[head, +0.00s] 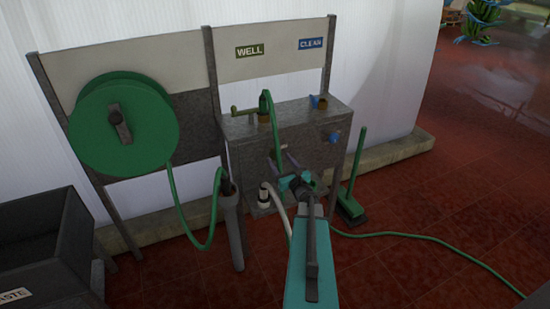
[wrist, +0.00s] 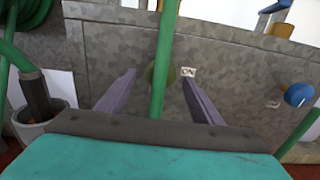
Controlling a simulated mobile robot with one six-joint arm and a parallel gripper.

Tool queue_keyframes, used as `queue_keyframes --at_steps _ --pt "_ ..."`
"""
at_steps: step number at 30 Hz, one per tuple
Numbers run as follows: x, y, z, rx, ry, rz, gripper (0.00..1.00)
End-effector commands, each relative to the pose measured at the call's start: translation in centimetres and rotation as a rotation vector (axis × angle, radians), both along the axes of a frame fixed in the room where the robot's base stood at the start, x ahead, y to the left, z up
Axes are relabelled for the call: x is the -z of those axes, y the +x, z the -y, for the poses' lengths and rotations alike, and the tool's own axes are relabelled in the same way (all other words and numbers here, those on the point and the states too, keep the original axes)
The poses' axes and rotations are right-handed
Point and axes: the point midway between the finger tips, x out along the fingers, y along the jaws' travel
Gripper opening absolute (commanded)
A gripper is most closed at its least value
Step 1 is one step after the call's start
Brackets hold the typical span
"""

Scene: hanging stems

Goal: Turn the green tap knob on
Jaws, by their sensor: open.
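The green tap knob (wrist: 150,75) is a round olive-green disc on the front of the grey metal unit in the wrist view. A green hose (wrist: 166,45) hangs in front of it and covers part of it. A small "ON" label (wrist: 188,71) is just right of the knob. My gripper (wrist: 158,78) is open, with one finger on each side of the knob and the hose. Whether the fingers touch the unit cannot be told. In the head view my gripper (head: 282,160) is at the unit's front and largely hides the knob.
A blue knob (head: 333,137) is on the unit's right, also in the wrist view (wrist: 298,94). A hose reel (head: 123,125) hangs at left, above a dark bin (head: 45,235). A green broom (head: 352,190) stands right of the unit. Hose crosses the floor at right.

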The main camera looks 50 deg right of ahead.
Motion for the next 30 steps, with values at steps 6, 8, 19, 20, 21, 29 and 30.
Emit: queue_keyframes --at_steps 6,8,19,20,21,29,30 --pt "-0.1 2.0 0.9 -0.001 0.0 0.001 0.6" --pt "-0.1 2.3 1.0 -0.001 0.0 0.001 0.6" --pt "0.0 3.1 1.3 0.0 -0.001 0.001 0.6" --pt "0.0 3.1 1.3 0.0 -0.001 0.001 0.6" --pt "0.0 3.1 1.3 0.0 -0.001 0.001 0.6" --pt "0.0 3.1 1.3 0.0 -0.001 0.001 0.33" --pt "0.0 3.1 1.3 0.0 -0.001 0.001 0.27"
